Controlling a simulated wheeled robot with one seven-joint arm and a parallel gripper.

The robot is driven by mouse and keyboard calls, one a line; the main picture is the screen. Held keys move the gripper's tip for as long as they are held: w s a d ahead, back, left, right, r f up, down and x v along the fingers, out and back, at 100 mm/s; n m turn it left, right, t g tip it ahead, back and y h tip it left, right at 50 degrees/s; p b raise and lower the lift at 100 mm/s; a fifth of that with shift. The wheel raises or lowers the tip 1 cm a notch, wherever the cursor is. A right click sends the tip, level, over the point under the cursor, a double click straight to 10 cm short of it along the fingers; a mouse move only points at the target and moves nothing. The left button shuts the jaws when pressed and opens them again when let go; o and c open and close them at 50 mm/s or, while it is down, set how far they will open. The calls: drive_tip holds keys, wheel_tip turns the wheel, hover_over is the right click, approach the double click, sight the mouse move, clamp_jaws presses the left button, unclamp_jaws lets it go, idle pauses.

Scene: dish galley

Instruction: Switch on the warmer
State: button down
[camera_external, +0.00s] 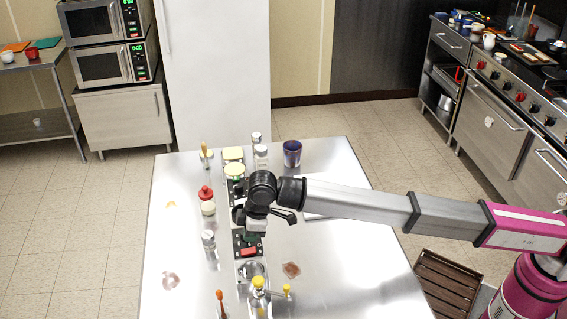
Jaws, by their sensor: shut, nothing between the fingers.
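A row of dark units with pale trim runs down the middle of the steel table. One dark unit with a red switch (249,251) on it lies just in front of my gripper. I cannot tell for certain that this is the warmer, nor read whether the switch is on or off. My gripper (256,226) hangs over the row, just behind the red switch, shut and empty. Whether it touches anything below is hidden by the hand and wrist.
The steel table (340,285) is bare at the right front. A red-capped bottle (207,202), a glass shaker (209,240) and yellow-topped bottles (259,297) flank the row. A dark blue cup (292,154) stands at the back. A brown patch (291,269) lies right of the row.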

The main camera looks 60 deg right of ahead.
sight(251, 250)
drive_tip(key=shift+s+d+f, duration=0.1)
drive_tip(key=shift+f, duration=0.9)
drive_tip(key=shift+s+d+f, duration=0.1)
drive_tip(key=shift+f, duration=0.85)
drive_tip(key=shift+s+d+f+t+y, duration=0.25)
drive_tip(key=shift+s+f+t+y, duration=0.05)
drive_tip(key=shift+f, duration=0.05)
drive_tip(key=shift+w+a, duration=0.1)
drive_tip(key=shift+w, duration=0.05)
drive_tip(key=shift+w+a, duration=0.1)
drive_tip(key=shift+a, duration=0.05)
drive_tip(key=shift+w+a+r, duration=0.3)
drive_tip(key=shift+w+a, duration=0.1)
drive_tip(key=shift+w, duration=0.05)
